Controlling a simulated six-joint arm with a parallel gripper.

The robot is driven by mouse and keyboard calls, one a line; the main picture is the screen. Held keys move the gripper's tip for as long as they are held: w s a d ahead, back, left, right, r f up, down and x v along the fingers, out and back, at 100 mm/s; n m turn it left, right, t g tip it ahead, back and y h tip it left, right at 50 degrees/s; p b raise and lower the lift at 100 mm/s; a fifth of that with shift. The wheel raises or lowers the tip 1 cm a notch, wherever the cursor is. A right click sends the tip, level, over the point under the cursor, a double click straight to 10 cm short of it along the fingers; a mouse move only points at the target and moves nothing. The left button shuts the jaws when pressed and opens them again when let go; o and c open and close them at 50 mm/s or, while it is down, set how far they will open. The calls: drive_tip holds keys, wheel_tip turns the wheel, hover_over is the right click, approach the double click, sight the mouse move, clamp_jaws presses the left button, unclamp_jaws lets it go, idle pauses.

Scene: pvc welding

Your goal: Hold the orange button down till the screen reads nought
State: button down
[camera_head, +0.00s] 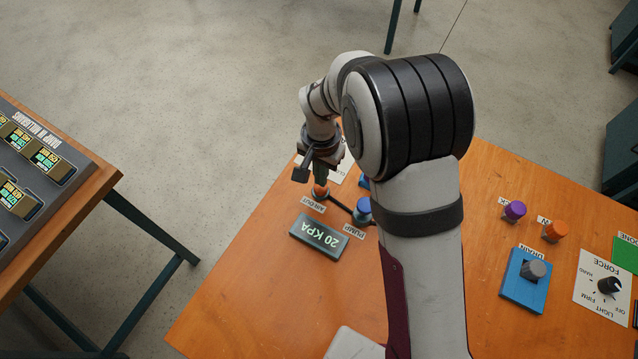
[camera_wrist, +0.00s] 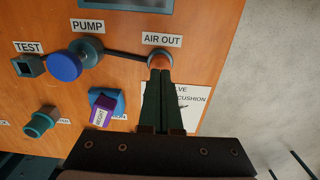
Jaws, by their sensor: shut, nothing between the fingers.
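The orange button (camera_head: 320,190) sits at the far left end of the wooden bench, by the label "AIR OUT". It also shows in the wrist view (camera_wrist: 160,56), just past my fingertips. The grey screen box (camera_head: 301,230) close in front of it reads "20 KPA". Only an edge of the screen (camera_wrist: 112,4) shows at the top of the wrist view, with no reading visible. My gripper (camera_head: 320,181) is shut and empty, pointing down with its fingertips (camera_wrist: 160,73) at the button. I cannot tell whether they touch it or press it.
A blue "PUMP" knob (camera_head: 362,209) stands right of the button, joined by a dark line. Purple (camera_head: 515,210) and orange (camera_head: 555,231) knobs, a grey "DRAIN" knob (camera_head: 533,269) and a force dial (camera_head: 609,286) lie farther right. A purple block (camera_wrist: 102,112) stands nearby.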

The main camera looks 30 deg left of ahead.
drive_tip(key=shift+f, duration=1.4)
idle(2.0)
drive_tip(key=shift+r, duration=1.9)
drive_tip(key=s+d+r+m, duration=0.2)
drive_tip(key=s+d+r, duration=0.1)
drive_tip(key=d+r, duration=0.55)
drive_tip(key=s+d+r+m, duration=0.1)
drive_tip(key=s+d+r, duration=0.2)
drive_tip(key=d+r, duration=0.55)
drive_tip(key=s+d+f+m+y, duration=0.1)
drive_tip(key=s+d+m, duration=0.1)
drive_tip(key=s+d, duration=0.6)
drive_tip(key=s, duration=0.3)
drive_tip(key=shift+d+m+y, duration=0.3)
drive_tip(key=shift+y, duration=0.1)
